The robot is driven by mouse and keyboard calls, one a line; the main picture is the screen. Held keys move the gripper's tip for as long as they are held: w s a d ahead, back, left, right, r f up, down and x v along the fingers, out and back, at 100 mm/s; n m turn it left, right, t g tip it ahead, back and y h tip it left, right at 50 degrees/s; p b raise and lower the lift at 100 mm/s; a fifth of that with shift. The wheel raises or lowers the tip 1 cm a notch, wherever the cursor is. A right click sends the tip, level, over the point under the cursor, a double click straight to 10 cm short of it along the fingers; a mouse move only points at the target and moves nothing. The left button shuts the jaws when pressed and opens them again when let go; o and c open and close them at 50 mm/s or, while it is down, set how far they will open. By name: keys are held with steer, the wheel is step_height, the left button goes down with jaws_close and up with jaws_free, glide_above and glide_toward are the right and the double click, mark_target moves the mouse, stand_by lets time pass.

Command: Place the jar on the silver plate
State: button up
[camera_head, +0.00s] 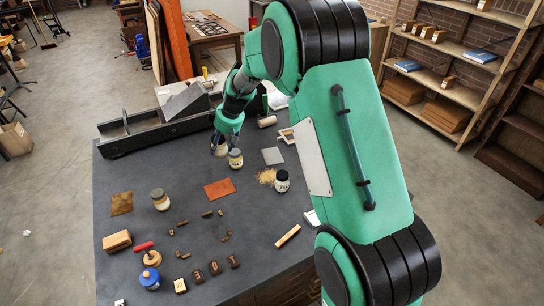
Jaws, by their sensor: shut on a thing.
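My gripper (222,143) is at the back middle of the dark table, pointing down and shut on a pale jar (219,150). The fingers and arm partly hide this jar; I cannot tell whether it touches the table. A second jar (235,159), with a yellowish band and dark lid, stands right beside it. The silver plate (273,156) is a small flat grey square lying on the table to the right of my gripper. Its top looks bare.
An orange-brown sheet (219,189) lies in front of my gripper. Another jar (160,200) stands left. A long dark metal trough (155,130) lines the back left.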

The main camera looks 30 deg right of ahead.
steer(key=w+d+m+p, duration=0.1)
steer(key=d+m, duration=0.2)
steer(key=d, duration=2.3)
steer(key=shift+h, duration=0.4)
steer(key=shift+w+f, duration=0.1)
steer(key=shift+f, duration=2.4)
steer(key=shift+f, duration=0.1)
glide_toward(273, 157)
steer(key=shift+w+a, duration=0.35)
steer(key=shift+w, duration=0.1)
steer(key=shift+f, duration=0.1)
steer(key=shift+f+b, duration=0.35)
steer(key=shift+f, duration=1.5)
steer(key=shift+f, duration=0.1)
